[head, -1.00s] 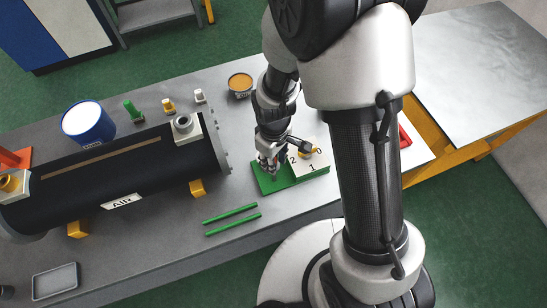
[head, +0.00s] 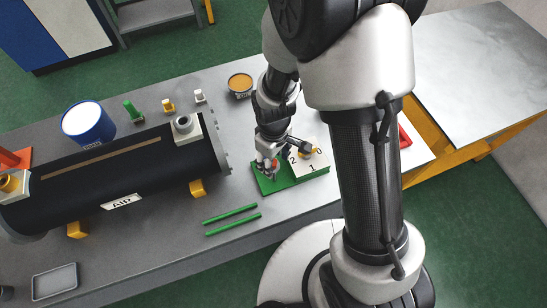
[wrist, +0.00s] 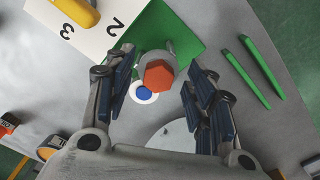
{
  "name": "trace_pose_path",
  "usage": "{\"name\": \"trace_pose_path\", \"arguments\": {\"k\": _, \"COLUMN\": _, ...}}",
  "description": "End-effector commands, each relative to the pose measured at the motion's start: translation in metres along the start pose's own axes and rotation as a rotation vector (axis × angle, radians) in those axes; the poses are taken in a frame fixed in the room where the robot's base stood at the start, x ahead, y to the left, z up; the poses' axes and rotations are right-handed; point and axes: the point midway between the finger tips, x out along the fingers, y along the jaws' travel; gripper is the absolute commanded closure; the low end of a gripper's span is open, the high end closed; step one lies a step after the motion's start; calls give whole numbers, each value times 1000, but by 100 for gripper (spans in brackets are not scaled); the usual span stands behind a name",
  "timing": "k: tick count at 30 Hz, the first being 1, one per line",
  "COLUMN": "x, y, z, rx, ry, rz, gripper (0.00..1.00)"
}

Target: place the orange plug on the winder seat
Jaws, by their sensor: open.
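The orange plug (wrist: 159,75) has a hexagonal orange top and a grey round body. In the wrist view it stands between the spread fingers of my gripper (wrist: 162,80), with gaps at both sides. In the head view the plug (head: 274,164) shows small beside my gripper (head: 267,164), over the green plate (head: 285,183). A white ring with a blue centre (wrist: 144,92) shows partly behind the plug. The plug's lower end is hidden, so I cannot tell how it is seated. No label marks the winder seat.
A white numbered block (head: 312,161) with a yellow knob stands on the green plate, close to my gripper. Two green rods (head: 232,219) lie in front. The black AIR tank (head: 110,180) fills the left. A blue can (head: 88,125) and small plugs stand behind it.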

Motion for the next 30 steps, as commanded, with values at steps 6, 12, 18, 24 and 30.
{"name": "trace_pose_path", "arguments": {"k": 6, "x": -17, "y": 1, "z": -1, "rx": 0, "ry": 4, "rz": 2, "gripper": 50}}
{"name": "trace_pose_path", "arguments": {"k": 12, "x": -59, "y": 1, "z": -2, "rx": 0, "ry": 7, "rz": 4, "gripper": 50}}
{"name": "trace_pose_path", "arguments": {"k": 18, "x": -98, "y": 1, "z": -1, "rx": 0, "ry": 5, "rz": 3, "gripper": 50}}
{"name": "trace_pose_path", "arguments": {"k": 24, "x": -118, "y": 0, "z": 0, "rx": 0, "ry": 2, "rz": 1, "gripper": 50}}
{"name": "trace_pose_path", "arguments": {"k": 30, "x": -120, "y": 0, "z": 0, "rx": 0, "ry": -1, "rz": 0, "gripper": 50}}
